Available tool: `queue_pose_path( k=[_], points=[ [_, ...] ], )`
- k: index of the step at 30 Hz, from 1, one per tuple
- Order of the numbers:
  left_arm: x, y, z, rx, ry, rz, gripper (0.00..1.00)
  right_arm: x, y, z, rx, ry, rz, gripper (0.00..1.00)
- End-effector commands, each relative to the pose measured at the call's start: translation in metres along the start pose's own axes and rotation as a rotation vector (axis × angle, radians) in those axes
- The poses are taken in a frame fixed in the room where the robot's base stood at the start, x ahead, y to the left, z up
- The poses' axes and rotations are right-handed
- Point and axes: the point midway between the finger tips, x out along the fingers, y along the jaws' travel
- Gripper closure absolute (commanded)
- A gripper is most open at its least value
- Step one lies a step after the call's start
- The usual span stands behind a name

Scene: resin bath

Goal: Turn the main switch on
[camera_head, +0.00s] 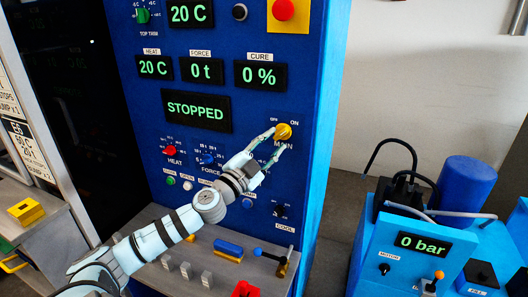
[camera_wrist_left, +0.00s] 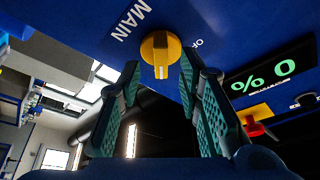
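The main switch (camera_head: 283,131) is a yellow rotary knob on the blue panel, above the label MAIN, with OFF at its upper left and ON at its upper right. It also shows in the left wrist view (camera_wrist_left: 154,46). I cannot tell clearly which mark it points to. My left gripper (camera_head: 271,145) is open, its fingertips reaching up toward the knob from the lower left. In the left wrist view the green-padded fingers (camera_wrist_left: 160,72) stand apart at either side of the knob's lower end, with no clear contact. My right gripper is not in view.
The panel display (camera_head: 196,109) reads STOPPED. A red emergency button (camera_head: 284,9) on a yellow plate sits above the switch. A blue pump unit (camera_head: 395,240) reading 0 bar stands at the right.

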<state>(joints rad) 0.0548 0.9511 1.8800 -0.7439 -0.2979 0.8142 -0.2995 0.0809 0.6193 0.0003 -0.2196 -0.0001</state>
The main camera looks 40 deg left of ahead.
Motion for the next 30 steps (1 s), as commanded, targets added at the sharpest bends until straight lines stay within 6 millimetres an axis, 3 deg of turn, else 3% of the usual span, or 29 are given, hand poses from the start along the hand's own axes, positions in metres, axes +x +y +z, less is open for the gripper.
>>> queue_pose_path(
  k=[3, 9, 26, 30],
  points=[
    [-0.024, 0.002, 0.001, 0.012, -0.004, 0.010, 0.68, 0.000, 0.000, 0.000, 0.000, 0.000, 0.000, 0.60],
    [-0.048, 0.001, 0.001, 0.007, -0.003, 0.004, 0.68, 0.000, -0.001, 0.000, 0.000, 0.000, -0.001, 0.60],
    [-0.051, 0.000, 0.000, -0.001, 0.001, 0.000, 0.68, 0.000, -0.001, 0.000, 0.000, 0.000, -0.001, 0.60],
    [-0.067, 0.008, 0.019, -0.057, -0.090, -0.055, 0.68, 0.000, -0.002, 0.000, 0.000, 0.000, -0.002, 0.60]
  ],
)
